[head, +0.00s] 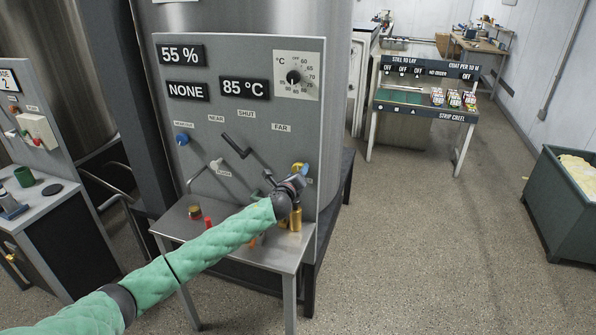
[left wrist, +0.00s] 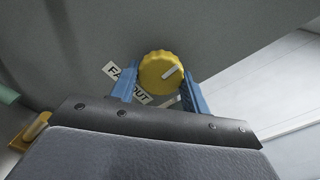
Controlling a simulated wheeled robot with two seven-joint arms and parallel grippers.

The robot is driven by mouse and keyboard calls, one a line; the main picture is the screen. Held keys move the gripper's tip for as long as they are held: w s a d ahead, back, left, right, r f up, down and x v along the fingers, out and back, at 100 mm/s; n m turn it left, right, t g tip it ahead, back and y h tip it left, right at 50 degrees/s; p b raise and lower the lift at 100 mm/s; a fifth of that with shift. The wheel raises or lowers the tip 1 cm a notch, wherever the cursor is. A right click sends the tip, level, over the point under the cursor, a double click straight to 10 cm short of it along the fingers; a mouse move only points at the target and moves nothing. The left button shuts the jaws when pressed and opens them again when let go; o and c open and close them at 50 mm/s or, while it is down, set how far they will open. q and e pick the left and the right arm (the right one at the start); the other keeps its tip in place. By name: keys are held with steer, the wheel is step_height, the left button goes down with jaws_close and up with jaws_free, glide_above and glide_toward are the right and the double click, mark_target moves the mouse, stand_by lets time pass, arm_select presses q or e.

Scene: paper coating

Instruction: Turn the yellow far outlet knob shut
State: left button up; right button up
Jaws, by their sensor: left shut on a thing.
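The yellow far outlet knob (left wrist: 161,72) is a ribbed round knob with a white pointer mark. In the left wrist view it sits between the two blue fingers of my left gripper (left wrist: 163,90), which is shut on it. The pointer mark slants up to the right in that view. A label (left wrist: 127,83) reading in part "FA" and "OUT" shows behind the fingers. In the head view my left gripper (head: 299,172) is at the right side of the grey panel (head: 250,190), below the "FAR" label, and mostly covers the knob. My right gripper is not in view.
A blue knob (head: 182,139), a black lever (head: 236,146) and a pale tap handle (head: 217,164) are on the panel to the left. A steel shelf (head: 285,258) below holds small items. A creel stand (head: 424,100) and a grey bin (head: 556,205) stand right, with clear floor between.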

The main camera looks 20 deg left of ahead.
arm_select(q)
steer(key=shift+f+m, duration=0.15)
steer(key=shift+m, duration=0.45)
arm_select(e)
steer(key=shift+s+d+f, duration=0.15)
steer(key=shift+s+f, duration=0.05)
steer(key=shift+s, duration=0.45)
arm_select(q)
steer(key=o, duration=1)
steer(key=shift+s+a+b, duration=0.1)
steer(key=shift+s+b, duration=1.2)
steer(key=shift+s, duration=2.6)
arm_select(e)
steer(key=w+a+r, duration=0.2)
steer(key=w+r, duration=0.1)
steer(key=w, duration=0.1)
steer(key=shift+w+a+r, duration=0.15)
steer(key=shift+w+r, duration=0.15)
